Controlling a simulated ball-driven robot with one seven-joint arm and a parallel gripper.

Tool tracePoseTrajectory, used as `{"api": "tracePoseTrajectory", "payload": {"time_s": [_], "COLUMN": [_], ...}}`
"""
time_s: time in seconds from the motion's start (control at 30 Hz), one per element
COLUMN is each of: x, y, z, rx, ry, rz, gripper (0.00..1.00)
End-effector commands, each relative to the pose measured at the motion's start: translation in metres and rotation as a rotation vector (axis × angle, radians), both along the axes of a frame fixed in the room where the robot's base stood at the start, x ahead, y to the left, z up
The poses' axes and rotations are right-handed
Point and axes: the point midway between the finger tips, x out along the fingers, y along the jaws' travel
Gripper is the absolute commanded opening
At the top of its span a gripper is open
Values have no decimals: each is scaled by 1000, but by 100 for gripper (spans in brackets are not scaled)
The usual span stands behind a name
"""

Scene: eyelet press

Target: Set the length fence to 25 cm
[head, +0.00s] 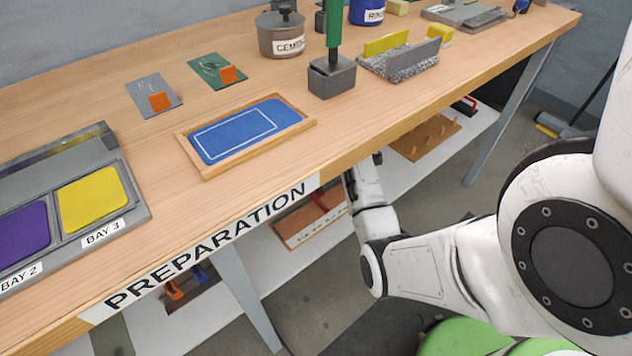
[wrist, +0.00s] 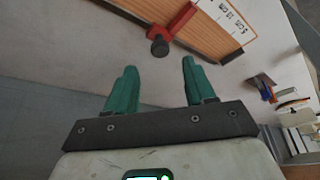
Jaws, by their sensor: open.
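The length fence is a red bar (wrist: 181,18) with a dark round knob (wrist: 160,47) at its near end in the wrist view. It lies across a wooden board (wrist: 212,38) with a white scale strip (wrist: 236,20); 5 cm and 10 cm marks are readable, but the setting is not. In the head view the board (head: 291,228) and red fence (head: 328,196) are on the shelf under the bench. My gripper (wrist: 160,84) is open and empty, its teal fingers apart, with the knob beyond their tips. The head view does not show its fingertips clearly.
The bench's front edge (head: 235,230) overhangs the white shelf (head: 258,278). A steel leg (head: 249,300) stands near the board. Small items (wrist: 268,88) lie at right in the wrist view.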

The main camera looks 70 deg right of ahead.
Motion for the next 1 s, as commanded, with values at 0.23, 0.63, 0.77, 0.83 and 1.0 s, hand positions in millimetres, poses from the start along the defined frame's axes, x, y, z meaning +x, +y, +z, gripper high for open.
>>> {"api": "tracePoseTrajectory", "payload": {"time_s": [0.23,0.63,0.77,0.83,1.0], "x": [14,23,23,23,23], "y": [4,6,6,6,6], "z": [-39,-57,-57,-57,-57], "rx": [2,0,0,0,0], "ry": [1,1,1,1,1], "rz": [1,-1,-1,-1,-1], "gripper": [54,54,54,47,31]}}
